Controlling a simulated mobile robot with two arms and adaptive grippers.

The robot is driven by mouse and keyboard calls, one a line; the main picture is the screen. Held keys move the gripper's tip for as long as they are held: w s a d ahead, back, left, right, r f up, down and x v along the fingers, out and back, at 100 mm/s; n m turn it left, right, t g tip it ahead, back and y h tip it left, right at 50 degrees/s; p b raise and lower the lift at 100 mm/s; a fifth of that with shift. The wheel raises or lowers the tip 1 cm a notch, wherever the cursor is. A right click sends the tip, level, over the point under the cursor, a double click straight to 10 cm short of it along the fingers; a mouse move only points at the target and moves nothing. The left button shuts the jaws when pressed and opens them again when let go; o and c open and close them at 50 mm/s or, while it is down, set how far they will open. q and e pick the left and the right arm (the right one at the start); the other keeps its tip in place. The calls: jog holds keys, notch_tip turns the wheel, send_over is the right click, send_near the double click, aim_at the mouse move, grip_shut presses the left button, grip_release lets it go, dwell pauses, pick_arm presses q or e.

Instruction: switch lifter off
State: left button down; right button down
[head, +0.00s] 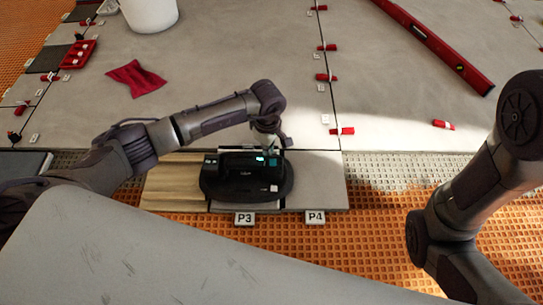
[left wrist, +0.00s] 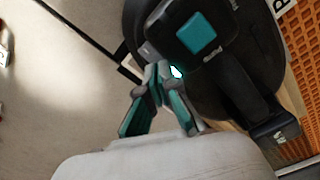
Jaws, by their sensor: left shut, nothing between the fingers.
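The lifter (head: 240,188) is a black, rounded device lying across the light tiles near the P3 and P4 labels. A small teal display glows on its top in the head view. In the left wrist view the lifter (left wrist: 235,75) shows a teal square panel (left wrist: 197,36) on a black housing. My left gripper (head: 269,146) is at the top of the lifter. In the left wrist view my left gripper (left wrist: 160,72) has its fingertips together, empty, at the housing's edge beside a small bright white spot. Whether they touch it I cannot tell. My right gripper is out of view.
Labels P3 (head: 244,219) and P4 (head: 315,217) stand at the front edge. Red wedges and clips (head: 326,77) line the tile joints. A red level (head: 433,45), a red cloth (head: 134,78), a white bucket (head: 149,14) and a red tray (head: 78,54) lie farther back.

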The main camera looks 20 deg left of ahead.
pick_arm(q)
jog(key=shift+f+b, duration=0.95)
jog(key=shift+f, duration=0.35)
dwell(0.4)
notch_tip(320, 180, up, 7)
jog(key=p, duration=0.6)
jog(key=shift+r, duration=0.15)
